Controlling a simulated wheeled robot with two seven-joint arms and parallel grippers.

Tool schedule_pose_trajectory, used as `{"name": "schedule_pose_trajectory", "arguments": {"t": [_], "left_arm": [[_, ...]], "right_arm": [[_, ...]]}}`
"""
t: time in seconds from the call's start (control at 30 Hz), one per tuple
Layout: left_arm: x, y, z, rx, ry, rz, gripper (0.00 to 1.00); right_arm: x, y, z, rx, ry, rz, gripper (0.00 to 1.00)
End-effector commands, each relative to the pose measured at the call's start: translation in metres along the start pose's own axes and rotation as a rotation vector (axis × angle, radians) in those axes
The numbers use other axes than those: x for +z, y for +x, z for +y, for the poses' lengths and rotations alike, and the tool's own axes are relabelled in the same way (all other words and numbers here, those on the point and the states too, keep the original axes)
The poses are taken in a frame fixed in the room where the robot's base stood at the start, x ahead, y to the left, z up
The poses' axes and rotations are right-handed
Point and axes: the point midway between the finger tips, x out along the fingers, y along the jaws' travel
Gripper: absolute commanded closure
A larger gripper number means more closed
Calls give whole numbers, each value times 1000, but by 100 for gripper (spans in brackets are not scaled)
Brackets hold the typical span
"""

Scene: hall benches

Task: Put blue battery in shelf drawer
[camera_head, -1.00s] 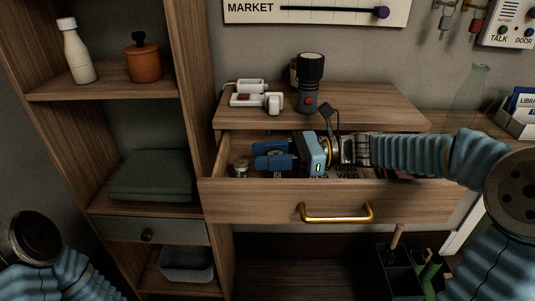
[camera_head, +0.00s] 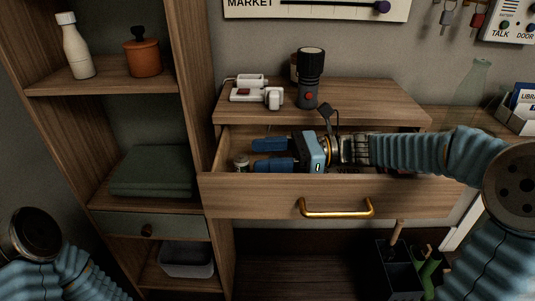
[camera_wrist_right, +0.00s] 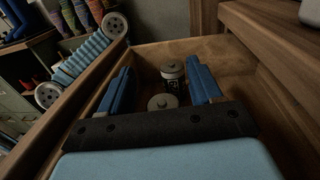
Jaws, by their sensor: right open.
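My right gripper (camera_head: 258,156) is inside the open wooden drawer with the brass handle (camera_head: 336,208), its blue fingers spread and pointing left. A small cylinder like a battery (camera_head: 241,163) stands at the drawer's left end, just beyond the fingertips. In the right wrist view, two battery-like cylinders, one with a dark label (camera_wrist_right: 172,70) and one with a grey top (camera_wrist_right: 162,102), show between the open fingers (camera_wrist_right: 160,85). Nothing is gripped. I cannot tell which one is blue. The shelf's grey-green drawer (camera_head: 120,230) with a round knob is shut. My left gripper is out of view.
A torch (camera_head: 309,80) and a white plug-like device (camera_head: 257,95) stand on the top above the open drawer. The shelf holds a white bottle (camera_head: 75,46), an orange pot (camera_head: 143,58) and folded green cloth (camera_head: 152,172). A clear bin (camera_head: 187,260) sits below.

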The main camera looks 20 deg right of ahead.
Motion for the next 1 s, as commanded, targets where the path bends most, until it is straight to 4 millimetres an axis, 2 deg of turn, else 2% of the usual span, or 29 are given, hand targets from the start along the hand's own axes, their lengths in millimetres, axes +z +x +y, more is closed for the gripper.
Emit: {"name": "schedule_pose_trajectory", "arguments": {"t": [0.13,0.23,0.5,0.63,1.0], "left_arm": [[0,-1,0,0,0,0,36],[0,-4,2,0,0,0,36],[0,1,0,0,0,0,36],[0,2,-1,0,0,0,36],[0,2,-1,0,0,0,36]], "right_arm": [[4,0,0,-1,-1,0,36],[15,-2,0,-2,-2,0,36],[12,-55,0,-3,-2,0,36],[12,-70,0,-2,0,1,36],[12,-76,0,0,0,0,36]]}}
